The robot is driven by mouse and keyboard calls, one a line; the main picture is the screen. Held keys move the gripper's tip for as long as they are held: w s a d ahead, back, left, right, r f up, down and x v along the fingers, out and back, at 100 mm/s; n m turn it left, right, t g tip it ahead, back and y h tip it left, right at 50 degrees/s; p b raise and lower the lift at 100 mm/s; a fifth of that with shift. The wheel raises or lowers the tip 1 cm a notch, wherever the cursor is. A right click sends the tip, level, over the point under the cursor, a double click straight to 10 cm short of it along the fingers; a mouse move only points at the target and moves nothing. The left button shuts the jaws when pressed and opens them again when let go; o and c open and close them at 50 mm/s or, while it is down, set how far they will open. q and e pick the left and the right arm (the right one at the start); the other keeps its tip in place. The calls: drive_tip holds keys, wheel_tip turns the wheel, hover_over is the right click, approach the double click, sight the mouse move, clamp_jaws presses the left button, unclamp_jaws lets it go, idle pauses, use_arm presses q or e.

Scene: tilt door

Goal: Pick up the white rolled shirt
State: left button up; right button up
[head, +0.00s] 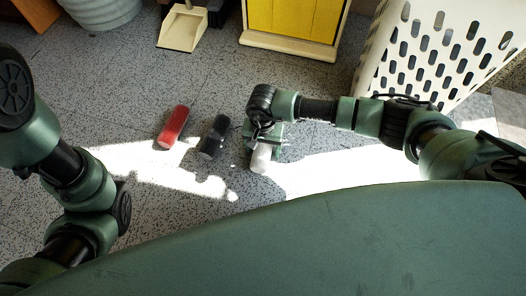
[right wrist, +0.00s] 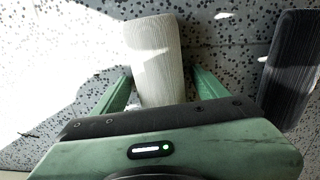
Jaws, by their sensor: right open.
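The white rolled shirt (head: 261,158) lies on the speckled floor just below my right gripper (head: 266,137) in the head view. In the right wrist view the white rolled shirt (right wrist: 154,52) stretches away between the two green fingers of my right gripper (right wrist: 163,82). One finger is on each side of the roll, and the jaws are open. Its near end is hidden behind the gripper body. My left arm shows at the left of the head view, but its gripper is out of sight.
A black roll (head: 214,137) and a red roll (head: 173,127) lie to the left on the floor. The black roll (right wrist: 292,72) is right of the gripper in the wrist view. A white slotted basket (head: 440,50), a yellow cabinet (head: 295,18) and a dustpan (head: 183,28) stand behind.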

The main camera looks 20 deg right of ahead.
drive_tip(key=shift+r, duration=0.1)
drive_tip(key=c, duration=1.5)
